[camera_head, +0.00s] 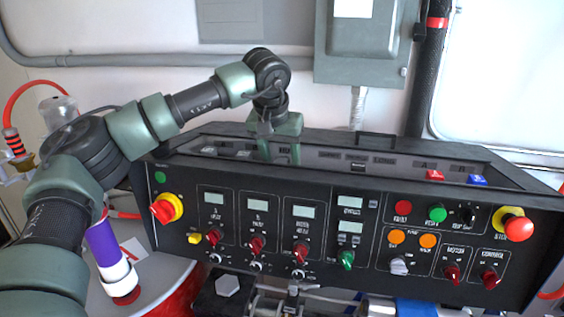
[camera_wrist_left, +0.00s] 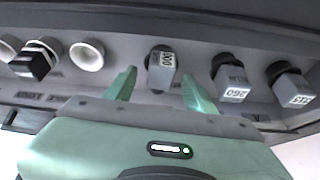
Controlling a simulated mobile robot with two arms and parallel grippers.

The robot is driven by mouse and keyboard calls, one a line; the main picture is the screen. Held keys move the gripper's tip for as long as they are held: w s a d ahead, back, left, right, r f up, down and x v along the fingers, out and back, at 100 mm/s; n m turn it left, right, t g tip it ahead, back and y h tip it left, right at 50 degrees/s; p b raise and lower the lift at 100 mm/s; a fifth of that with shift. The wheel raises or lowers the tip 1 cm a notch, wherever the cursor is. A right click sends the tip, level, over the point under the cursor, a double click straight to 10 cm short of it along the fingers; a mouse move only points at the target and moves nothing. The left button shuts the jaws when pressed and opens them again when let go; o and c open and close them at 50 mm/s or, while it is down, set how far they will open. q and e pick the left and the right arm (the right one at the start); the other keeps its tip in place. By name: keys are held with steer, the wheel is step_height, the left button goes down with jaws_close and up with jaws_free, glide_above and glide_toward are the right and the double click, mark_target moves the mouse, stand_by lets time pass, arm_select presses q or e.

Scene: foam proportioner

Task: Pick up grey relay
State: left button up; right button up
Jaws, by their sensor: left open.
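My left gripper (camera_head: 279,152) reaches down into the recessed top of the black control console (camera_head: 230,170). In the left wrist view its two green fingers (camera_wrist_left: 160,88) are open and apart. A grey relay (camera_wrist_left: 161,72) with a white labelled end shows between the fingertips in that view; I cannot tell whether they touch it. Two more grey relays with white labels are to its right, one nearer (camera_wrist_left: 232,82) and one farther (camera_wrist_left: 290,86). In the head view, the arm and gripper hide part of the recess. My right gripper is not in view.
The wrist view also shows a black-ended relay (camera_wrist_left: 32,62) and an empty-looking round white socket (camera_wrist_left: 87,54). In the head view, a red block (camera_head: 435,175) and a blue block (camera_head: 478,180) sit toward the recess's right. Its raised rim surrounds the gripper.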

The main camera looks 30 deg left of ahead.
arm_select(q)
steer(key=shift+s, duration=0.15)
steer(key=c, duration=0.4)
jaws_close()
steer(key=shift+r, duration=0.1)
steer(key=shift+r, duration=0.6)
step_height(320, 180, up, 7)
steer(key=shift+r+b, duration=0.2)
steer(key=shift+b, duration=0.6)
step_height(320, 180, up, 11)
steer(key=p, duration=0.1)
glide_above(281, 161)
step_height(281, 161, up, 5)
steer(key=p, duration=0.7)
steer(key=shift+s+r, duration=0.1)
